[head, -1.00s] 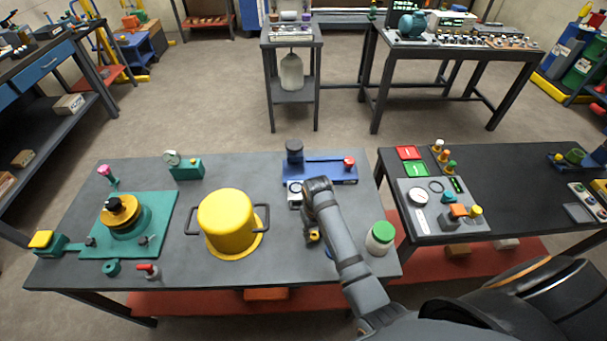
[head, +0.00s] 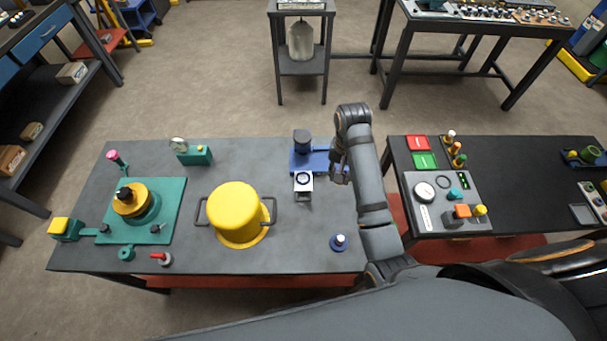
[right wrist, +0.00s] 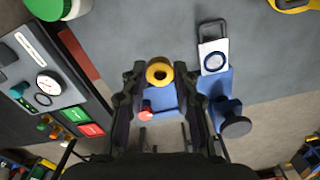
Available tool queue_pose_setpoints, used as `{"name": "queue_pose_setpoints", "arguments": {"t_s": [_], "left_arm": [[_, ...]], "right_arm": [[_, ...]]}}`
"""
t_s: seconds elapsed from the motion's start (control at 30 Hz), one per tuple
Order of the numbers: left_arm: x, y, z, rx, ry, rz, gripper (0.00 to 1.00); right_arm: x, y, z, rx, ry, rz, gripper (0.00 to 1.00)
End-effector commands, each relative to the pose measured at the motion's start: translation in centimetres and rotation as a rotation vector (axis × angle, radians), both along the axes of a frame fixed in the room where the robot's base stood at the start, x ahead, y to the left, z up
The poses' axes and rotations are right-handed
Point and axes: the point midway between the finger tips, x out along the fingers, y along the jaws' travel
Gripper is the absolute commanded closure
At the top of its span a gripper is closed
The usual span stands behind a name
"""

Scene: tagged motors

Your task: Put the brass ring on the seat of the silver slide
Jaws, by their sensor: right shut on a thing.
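The brass ring (right wrist: 159,71) is between the fingertips of my right gripper (right wrist: 160,78), which is shut on it. In the head view the right gripper (head: 341,173) is beside the blue fixture (head: 318,160), to the right of the silver slide. The ring is not clear there. My left gripper is not in view.
A dark cylinder (head: 302,139) stands on the fixture; a red knob (right wrist: 146,113) shows near my fingers. A yellow pot (head: 236,211) stands left of the slide. A control panel (head: 445,201) is at right.

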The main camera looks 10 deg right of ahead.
Motion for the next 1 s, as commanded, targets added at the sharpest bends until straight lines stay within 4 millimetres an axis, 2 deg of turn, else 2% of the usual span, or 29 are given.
{"name": "queue_pose_setpoints", "arguments": {"t_s": [0.2,0.27,0.37,0.5,0.6,0.9,1.0], "left_arm": [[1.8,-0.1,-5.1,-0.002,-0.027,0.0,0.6],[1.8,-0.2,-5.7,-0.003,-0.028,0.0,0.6],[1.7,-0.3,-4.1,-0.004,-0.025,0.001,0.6],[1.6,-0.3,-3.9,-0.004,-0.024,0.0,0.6],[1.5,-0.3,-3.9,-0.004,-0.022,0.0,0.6],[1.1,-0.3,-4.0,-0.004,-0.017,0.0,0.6],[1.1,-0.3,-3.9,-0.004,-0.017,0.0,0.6]], "right_arm": [[4.0,3.1,-3.4,0.005,-0.004,0.005,1.0],[5.2,4.0,-3.8,0.003,-0.004,0.005,1.0],[7.1,5.5,-3.6,0.002,0.0,0.007,1.0],[9.0,6.8,-6.9,0.0,0.001,0.005,1.0],[10.0,7.5,-8.4,-0.001,0.0,0.006,1.0],[10.9,8.2,-9.8,0.0,-0.001,0.004,1.0],[11.0,8.3,-11.4,0.0,0.001,0.005,1.0]]}}
